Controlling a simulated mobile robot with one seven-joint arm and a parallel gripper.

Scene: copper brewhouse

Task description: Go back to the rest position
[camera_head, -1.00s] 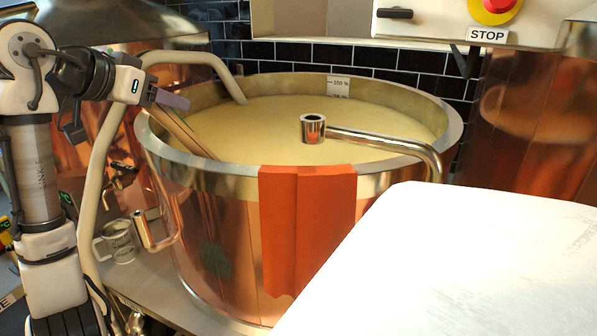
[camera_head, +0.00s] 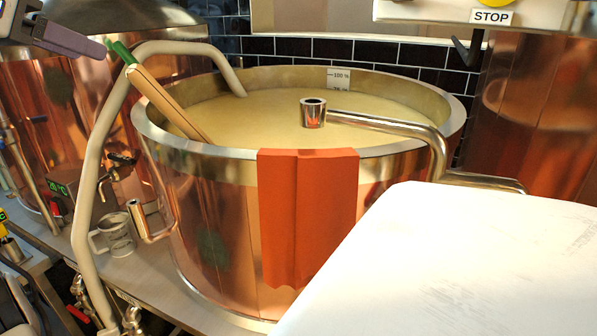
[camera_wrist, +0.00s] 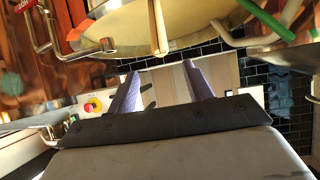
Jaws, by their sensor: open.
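My gripper (camera_head: 62,38) is at the top left of the head view, partly cut off by the frame edge. In the wrist view its two purple fingers (camera_wrist: 160,69) stand apart with nothing between them. A wooden pole with a green end (camera_head: 165,103) leans on the left rim of the copper vat (camera_head: 213,160), its lower end in the pale mash. My gripper is apart from the pole, to the left of its green end. In the wrist view a green bar (camera_wrist: 265,20) shows at the top right.
An orange cloth (camera_head: 308,215) hangs over the vat's front rim. A metal pipe (camera_head: 390,133) reaches over the mash. A mug (camera_head: 115,235) stands on the bench left of the vat. A pale hose (camera_head: 90,190) arches nearby. A white surface (camera_head: 450,260) fills the lower right.

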